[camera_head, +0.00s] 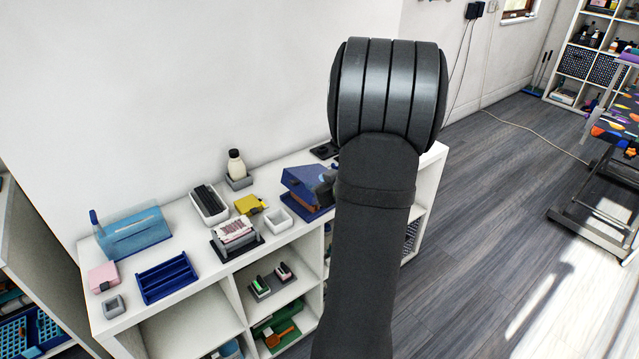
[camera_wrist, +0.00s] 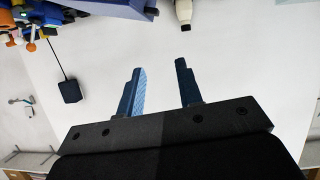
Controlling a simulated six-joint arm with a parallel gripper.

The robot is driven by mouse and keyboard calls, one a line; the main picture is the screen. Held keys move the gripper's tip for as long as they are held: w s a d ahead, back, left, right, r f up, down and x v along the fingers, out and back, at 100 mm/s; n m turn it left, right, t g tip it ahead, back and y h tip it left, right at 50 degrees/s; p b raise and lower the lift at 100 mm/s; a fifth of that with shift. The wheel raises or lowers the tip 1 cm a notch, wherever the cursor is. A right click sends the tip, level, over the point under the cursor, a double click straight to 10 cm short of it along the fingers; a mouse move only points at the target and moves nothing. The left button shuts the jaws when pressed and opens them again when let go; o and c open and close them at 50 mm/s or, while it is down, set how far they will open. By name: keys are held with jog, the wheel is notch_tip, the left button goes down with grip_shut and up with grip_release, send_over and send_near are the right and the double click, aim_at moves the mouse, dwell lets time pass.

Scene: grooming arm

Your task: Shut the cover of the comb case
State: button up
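The comb case (camera_head: 309,207) is a dark blue box on the right part of the white shelf top. Its cover (camera_head: 301,184) is raised at a slant, and something brown shows under it. My arm hides the case's right side in the head view. In the wrist view, a blue edge that looks like part of the case (camera_wrist: 118,7) shows at the top. My gripper (camera_wrist: 160,64) has two blue fingers spread apart with nothing between them, and the blue edge lies beyond the fingertips. The head view does not show my gripper, so its distance to the cover is unclear.
A white bottle (camera_head: 236,164), a black brush in a white tray (camera_head: 209,204), a yellow item (camera_head: 249,204) and a small white box (camera_head: 279,220) stand left of the case. A blue rack (camera_head: 167,278) and a clear blue box (camera_head: 134,232) are further left. A wall rises behind.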

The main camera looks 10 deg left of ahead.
jog(key=shift+c, duration=1.3)
jog(key=shift+w+d, duration=0.1)
jog(key=shift+w, duration=0.15)
jog(key=c, duration=0.3)
jog(key=w+m+y, duration=0.1)
jog(key=w, duration=0.1)
jog(key=w+f+y, duration=0.1)
jog(key=w+m+y, duration=0.1)
jog(key=w, duration=0.1)
jog(key=shift+w+d+f+m+g, duration=0.3)
jog(key=shift+d+f, duration=0.05)
jog(key=shift+f, duration=0.05)
grip_shut()
send_over(300, 192)
jog(key=d, duration=0.1)
jog(key=shift+w+f, duration=0.15)
jog(key=shift+f, duration=0.45)
jog(key=shift+w+f, duration=0.15)
jog(key=shift+f, duration=0.4)
jog(key=shift+s+a+f, duration=0.1)
jog(key=shift+a+f, duration=0.05)
jog(key=shift+f, duration=0.4)
jog(key=shift+s+a+f, duration=0.1)
jog(key=shift+f, duration=0.45)
jog(key=shift+s+a+f, duration=0.15)
jog(key=shift+a+f, duration=0.05)
jog(key=shift+f, duration=0.6)
